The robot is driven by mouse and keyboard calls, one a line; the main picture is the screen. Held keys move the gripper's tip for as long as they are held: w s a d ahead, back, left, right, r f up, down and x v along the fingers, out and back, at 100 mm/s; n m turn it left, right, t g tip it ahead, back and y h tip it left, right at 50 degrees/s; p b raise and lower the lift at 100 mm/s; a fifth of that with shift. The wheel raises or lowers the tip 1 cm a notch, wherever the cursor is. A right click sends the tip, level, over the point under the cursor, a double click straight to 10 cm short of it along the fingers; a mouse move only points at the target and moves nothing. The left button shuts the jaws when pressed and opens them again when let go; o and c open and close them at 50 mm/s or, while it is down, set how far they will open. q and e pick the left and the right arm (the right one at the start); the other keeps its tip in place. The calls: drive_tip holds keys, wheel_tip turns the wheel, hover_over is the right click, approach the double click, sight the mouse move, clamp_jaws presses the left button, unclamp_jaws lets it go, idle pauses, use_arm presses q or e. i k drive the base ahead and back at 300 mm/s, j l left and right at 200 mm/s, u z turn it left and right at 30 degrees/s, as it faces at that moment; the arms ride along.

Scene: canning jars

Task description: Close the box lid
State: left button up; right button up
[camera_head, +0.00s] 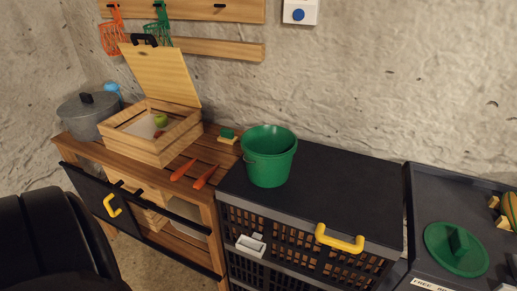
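The wooden box (137,146) stands on the slatted wooden counter at the left. Its lid (160,72) is open and stands up at the back edge, leaning slightly back toward the wall. A black handle (144,39) sits at the lid's top edge. Inside the box lie a green round item (160,119) and a small reddish item. Neither of my grippers shows in the head view, and nothing touches the lid.
A grey pot (85,113) stands left of the box. Two carrots (206,177) and a green-topped brush (227,135) lie to its right. A green bucket (269,155) stands on the black cabinet top (340,200).

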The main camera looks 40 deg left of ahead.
sight(162, 72)
drive_tip(key=u, duration=2.1)
drive_tip(key=i, duration=0.35)
drive_tip(key=i+u, duration=0.25)
drive_tip(key=u, duration=0.15)
drive_tip(key=i+u, duration=0.3)
drive_tip(key=u, duration=0.6)
